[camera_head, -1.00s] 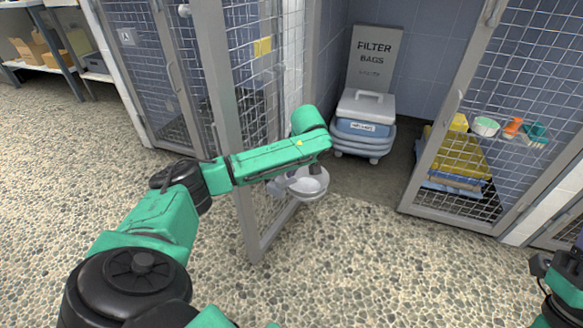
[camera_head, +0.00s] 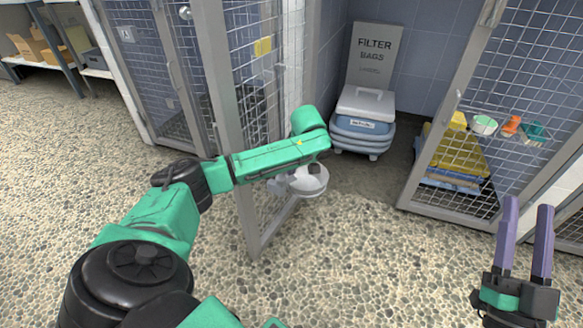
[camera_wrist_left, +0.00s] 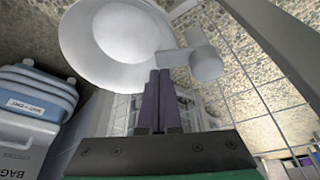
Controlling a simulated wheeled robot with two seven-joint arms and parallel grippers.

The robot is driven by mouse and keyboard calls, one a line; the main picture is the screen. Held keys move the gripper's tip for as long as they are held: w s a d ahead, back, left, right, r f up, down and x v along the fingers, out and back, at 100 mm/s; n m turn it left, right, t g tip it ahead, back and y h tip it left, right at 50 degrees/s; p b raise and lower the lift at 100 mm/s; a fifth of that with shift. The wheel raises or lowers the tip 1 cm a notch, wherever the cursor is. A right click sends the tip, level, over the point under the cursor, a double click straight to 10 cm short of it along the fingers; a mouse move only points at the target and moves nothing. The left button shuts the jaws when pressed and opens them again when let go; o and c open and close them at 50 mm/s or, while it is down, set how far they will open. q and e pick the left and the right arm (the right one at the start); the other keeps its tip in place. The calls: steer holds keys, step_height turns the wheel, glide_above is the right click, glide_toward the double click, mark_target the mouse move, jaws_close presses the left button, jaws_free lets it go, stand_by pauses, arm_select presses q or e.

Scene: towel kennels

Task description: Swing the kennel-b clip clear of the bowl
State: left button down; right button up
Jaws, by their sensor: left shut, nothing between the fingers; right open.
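A grey metal bowl (camera_head: 314,186) is mounted low on the open mesh kennel door (camera_head: 258,225). In the left wrist view the round bowl (camera_wrist_left: 112,42) fills the upper left. A grey clip-like piece with a thick rounded end (camera_wrist_left: 203,62) lies beside its rim. My left gripper (camera_wrist_left: 160,74) is shut and empty, its purple fingertips just below the bowl's rim and the clip; contact cannot be told. In the head view my green left arm hides that gripper. My right gripper (camera_head: 526,203) is open and empty at the lower right.
A grey and blue wheeled unit (camera_head: 360,125) stands in the alcove before a filter bags board (camera_head: 374,55). At right, a mesh door (camera_head: 465,110) fronts yellow and blue folded towels (camera_head: 455,160). The pebbled floor (camera_head: 370,260) between is clear.

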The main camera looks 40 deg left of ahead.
step_height(320, 180, down, 12)
steer(key=a+g+h+p, duration=0.1)
steer(key=a+g, duration=0.1)
steer(key=g, duration=0.2)
steer(key=s+f+g+h+p, duration=0.1)
steer(key=s+f+g, duration=0.2)
steer(key=s+f, duration=0.3)
steer(key=s+f+m+g+p, duration=0.1)
steer(key=s+f+g, duration=0.3)
steer(key=f, duration=1)
steer(key=shift+s+a+m+g+h+p, duration=0.4)
steer(key=shift+s+p, duration=0.3)
steer(key=shift+s, duration=0.65)
steer(key=shift+w+r, duration=0.1)
steer(key=shift+r, duration=0.15)
steer(key=shift+r+p, duration=0.3)
steer(key=shift+p, duration=0.05)
steer(key=shift+r+n+g+p, duration=0.3)
steer(key=shift+r+p, duration=1.25)
steer(key=shift+r, duration=0.05)
